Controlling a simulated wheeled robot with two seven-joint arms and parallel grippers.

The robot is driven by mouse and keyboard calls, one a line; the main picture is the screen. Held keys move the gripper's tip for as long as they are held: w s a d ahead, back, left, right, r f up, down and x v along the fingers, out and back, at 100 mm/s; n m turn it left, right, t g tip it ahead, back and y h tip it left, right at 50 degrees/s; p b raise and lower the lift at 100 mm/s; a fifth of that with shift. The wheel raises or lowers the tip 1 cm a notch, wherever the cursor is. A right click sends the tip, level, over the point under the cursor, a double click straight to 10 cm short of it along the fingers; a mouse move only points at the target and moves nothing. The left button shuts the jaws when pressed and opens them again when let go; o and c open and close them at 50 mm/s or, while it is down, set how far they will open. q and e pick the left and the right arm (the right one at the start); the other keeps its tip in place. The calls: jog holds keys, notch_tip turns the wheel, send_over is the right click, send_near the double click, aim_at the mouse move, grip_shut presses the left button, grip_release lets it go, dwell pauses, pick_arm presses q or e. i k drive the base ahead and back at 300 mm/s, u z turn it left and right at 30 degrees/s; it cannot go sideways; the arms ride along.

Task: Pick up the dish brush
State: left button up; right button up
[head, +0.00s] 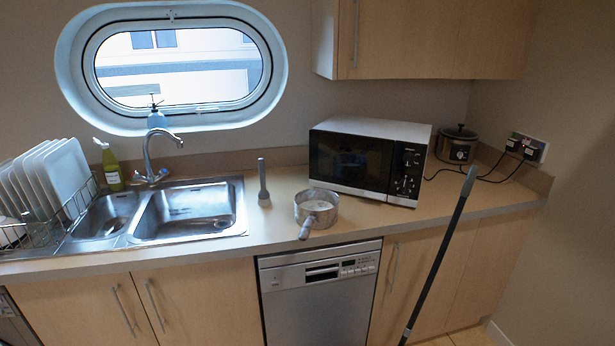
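A grey, long-handled object that looks like the dish brush (263,183) stands upright on the wooden counter (275,228). It is just right of the sink and left of a saucepan, touching neither. Its handle points up and its wider end is at the bottom. Bristles cannot be made out. Neither of my grippers is in the head view.
A saucepan (316,206) has its handle toward the counter's front edge. A microwave (368,160) and small cooker (457,144) stand at the right. A dark pole (440,254) rises before the cabinets. The sink (187,211), tap (149,160) and dish rack (42,232) are left.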

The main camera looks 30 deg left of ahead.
aim_at(264, 199)
jog(key=i, duration=0.4)
jog(key=u, duration=0.9)
